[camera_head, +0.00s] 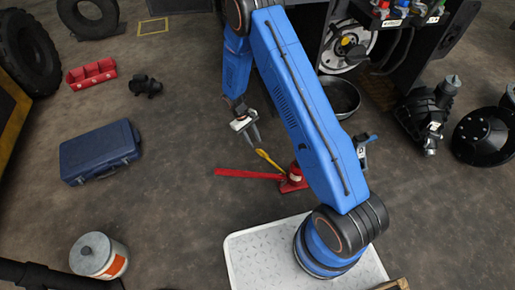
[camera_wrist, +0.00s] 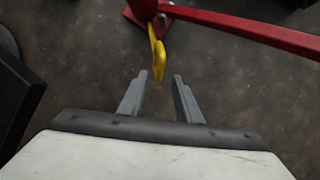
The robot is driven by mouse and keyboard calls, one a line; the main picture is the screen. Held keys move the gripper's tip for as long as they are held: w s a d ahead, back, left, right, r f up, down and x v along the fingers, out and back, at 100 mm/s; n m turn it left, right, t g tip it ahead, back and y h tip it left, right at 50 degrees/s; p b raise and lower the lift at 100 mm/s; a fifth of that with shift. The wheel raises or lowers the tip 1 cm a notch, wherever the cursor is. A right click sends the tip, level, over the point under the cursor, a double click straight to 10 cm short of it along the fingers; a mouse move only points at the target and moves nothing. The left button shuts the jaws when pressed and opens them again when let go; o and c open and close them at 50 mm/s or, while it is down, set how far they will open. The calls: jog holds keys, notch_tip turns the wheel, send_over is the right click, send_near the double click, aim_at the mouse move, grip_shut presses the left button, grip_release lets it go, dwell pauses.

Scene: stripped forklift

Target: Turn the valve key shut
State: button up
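The valve key (camera_wrist: 157,48) is a yellow bar with a rounded end, sticking out from the red jack (camera_wrist: 146,8) in the wrist view. It also shows in the head view (camera_head: 267,159), left of the jack's body (camera_head: 294,178). My gripper (camera_wrist: 160,75) is open, with its two grey fingers apart. The key's near end appears in the gap at the fingertips; I cannot tell whether it is between them or just beyond. In the head view my gripper (camera_head: 254,135) is just above and left of the key. The key's root is partly hidden at the wrist view's top edge.
A long red handle (camera_head: 246,174) runs left from the jack, and crosses the upper right of the wrist view (camera_wrist: 245,28). A dark object (camera_wrist: 15,95) stands at the wrist view's left edge. A blue case (camera_head: 100,152) and a lidded can (camera_head: 98,256) are at left.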

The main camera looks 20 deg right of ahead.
jog(key=shift+x, duration=2.9)
grip_shut()
